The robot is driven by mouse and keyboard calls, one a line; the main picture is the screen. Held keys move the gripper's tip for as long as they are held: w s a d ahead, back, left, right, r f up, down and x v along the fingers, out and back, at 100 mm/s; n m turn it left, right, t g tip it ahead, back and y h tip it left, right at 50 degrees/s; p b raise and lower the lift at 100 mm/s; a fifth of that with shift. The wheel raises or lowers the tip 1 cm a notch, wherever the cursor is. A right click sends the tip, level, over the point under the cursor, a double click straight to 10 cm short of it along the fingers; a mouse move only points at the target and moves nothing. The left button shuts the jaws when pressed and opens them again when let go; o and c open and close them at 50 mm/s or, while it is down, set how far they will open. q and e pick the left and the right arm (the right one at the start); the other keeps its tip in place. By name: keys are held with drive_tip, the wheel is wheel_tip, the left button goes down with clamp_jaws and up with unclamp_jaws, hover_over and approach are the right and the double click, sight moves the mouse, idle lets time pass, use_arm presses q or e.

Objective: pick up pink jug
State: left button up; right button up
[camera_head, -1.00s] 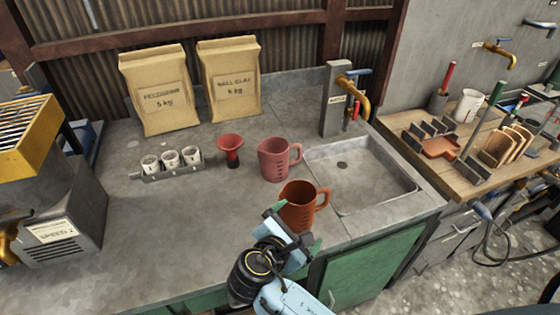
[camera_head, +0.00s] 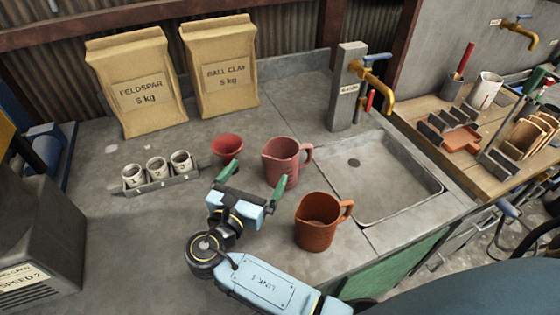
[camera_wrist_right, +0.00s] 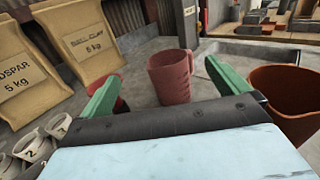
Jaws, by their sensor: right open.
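The pink jug (camera_head: 281,163) stands upright on the grey counter, left of the sink, with its handle to the right. It also shows in the right wrist view (camera_wrist_right: 171,78), ahead of and between the two green fingers. My right gripper (camera_head: 253,187) is open and empty, in front of and left of the jug, apart from it. In the right wrist view its fingers (camera_wrist_right: 160,85) spread to either side of the jug. An orange-brown jug (camera_head: 316,222) stands right of the gripper; it shows at the right edge of the wrist view (camera_wrist_right: 290,98). My left gripper is not in view.
A red funnel (camera_head: 227,147) stands just left of the pink jug, partly behind my right gripper. A rack of numbered cups (camera_head: 160,184) is further left. Two paper sacks (camera_head: 139,85) stand behind. The sink (camera_head: 385,178) and tap (camera_head: 374,78) are right.

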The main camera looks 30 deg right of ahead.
drive_tip(key=b, duration=0.5)
approach(274, 165)
drive_tip(key=shift+w+a, duration=0.1)
drive_tip(key=shift+f, duration=0.15)
drive_tip(key=x, duration=0.7)
drive_tip(key=shift+b, duration=0.3)
drive_tip(key=shift+s+d+x, duration=0.15)
drive_tip(key=shift+x, duration=1.45)
drive_tip(key=shift+s+d+x, duration=0.1)
drive_tip(key=shift+s+x, duration=0.05)
drive_tip(key=shift+x, duration=1.45)
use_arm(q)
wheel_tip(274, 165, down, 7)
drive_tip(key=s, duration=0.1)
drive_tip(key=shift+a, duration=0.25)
use_arm(e)
drive_tip(key=shift+r, duration=0.25)
drive_tip(key=shift+c, duration=1.3)
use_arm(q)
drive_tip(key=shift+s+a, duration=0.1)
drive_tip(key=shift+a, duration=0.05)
use_arm(e)
drive_tip(key=c, duration=0.8)
